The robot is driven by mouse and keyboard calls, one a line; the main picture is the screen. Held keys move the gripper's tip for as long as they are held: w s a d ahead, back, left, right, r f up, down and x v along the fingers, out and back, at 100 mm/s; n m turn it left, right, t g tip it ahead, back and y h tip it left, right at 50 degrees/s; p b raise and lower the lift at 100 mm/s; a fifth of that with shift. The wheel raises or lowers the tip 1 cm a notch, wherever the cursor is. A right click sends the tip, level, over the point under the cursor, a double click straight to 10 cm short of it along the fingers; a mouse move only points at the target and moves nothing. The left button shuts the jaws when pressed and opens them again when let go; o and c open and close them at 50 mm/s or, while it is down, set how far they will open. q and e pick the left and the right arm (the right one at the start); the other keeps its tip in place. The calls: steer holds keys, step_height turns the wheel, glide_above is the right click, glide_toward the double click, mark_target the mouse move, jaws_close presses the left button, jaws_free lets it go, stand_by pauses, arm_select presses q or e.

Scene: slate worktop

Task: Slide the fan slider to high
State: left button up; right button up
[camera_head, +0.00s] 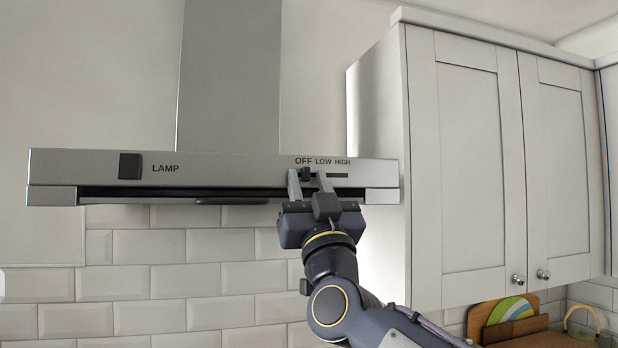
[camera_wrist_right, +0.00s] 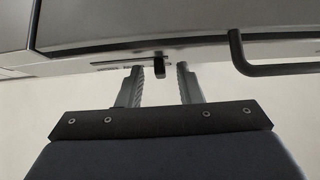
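The fan slider (camera_head: 306,174) is a small black knob in a dark slot on the front of the steel range hood (camera_head: 230,170). It sits at the left end of the slot, under the word OFF; LOW and HIGH are printed to its right. My right gripper (camera_head: 307,178) is raised to the hood front with its two fingers apart, one on each side of the knob. In the right wrist view the knob (camera_wrist_right: 159,66) shows between the open fingers (camera_wrist_right: 160,72), with gaps beside it. I cannot tell whether a finger touches it. My left gripper is not in view.
A black lamp switch (camera_head: 130,166) is at the hood's left. A dark handle-like bar (camera_wrist_right: 275,69) hangs below the hood in the wrist view. A white wall cupboard (camera_head: 455,160) stands close on the right. Boards (camera_head: 505,318) lean at the lower right.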

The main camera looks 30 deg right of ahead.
jaws_close()
stand_by(0.3)
